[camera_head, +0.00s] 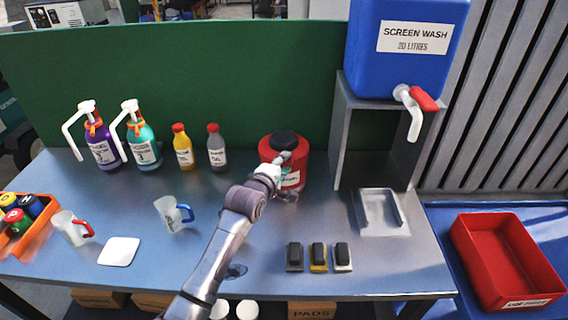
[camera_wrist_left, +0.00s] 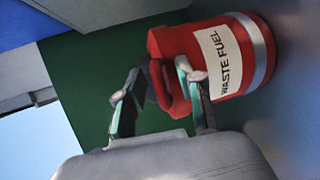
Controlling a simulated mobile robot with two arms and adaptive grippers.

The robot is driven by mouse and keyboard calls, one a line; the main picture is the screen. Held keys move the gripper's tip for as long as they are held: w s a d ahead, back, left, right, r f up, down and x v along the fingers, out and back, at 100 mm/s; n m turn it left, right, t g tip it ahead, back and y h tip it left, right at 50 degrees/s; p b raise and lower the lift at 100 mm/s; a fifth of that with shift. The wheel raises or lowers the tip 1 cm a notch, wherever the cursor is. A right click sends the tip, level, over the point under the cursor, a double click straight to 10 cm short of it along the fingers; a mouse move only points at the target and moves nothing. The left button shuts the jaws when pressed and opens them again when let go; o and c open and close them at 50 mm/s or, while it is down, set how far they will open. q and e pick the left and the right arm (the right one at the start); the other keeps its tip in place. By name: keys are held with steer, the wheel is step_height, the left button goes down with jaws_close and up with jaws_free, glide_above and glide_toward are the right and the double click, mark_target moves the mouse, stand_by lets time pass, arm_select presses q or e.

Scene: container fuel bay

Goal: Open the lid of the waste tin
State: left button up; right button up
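The waste tin (camera_head: 292,180) is a red can with a white label and a black lid (camera_head: 284,139), which looks down on its top. It stands upright at the back of the bench. In the left wrist view the tin (camera_wrist_left: 258,45) lies sideways in the picture, its label reading WASTE FUEL. My left gripper (camera_head: 279,166) is in front of the tin, near its top. In the wrist view its two fingers (camera_wrist_left: 159,72) are apart, with a dark part and a red lug of the tin near and partly between them. Contact cannot be told. My right gripper is out of view.
A grey stand (camera_head: 341,140) with the blue screen wash tank (camera_head: 408,65) rises right of the tin. Small bottles (camera_head: 182,150) stand to its left. Dark blocks (camera_head: 318,256), a clear tray (camera_head: 359,215) and a jug (camera_head: 170,215) are nearer. A red bin (camera_head: 468,250) is far right.

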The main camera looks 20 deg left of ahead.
arm_select(q)
jaws_close()
stand_by(0.3)
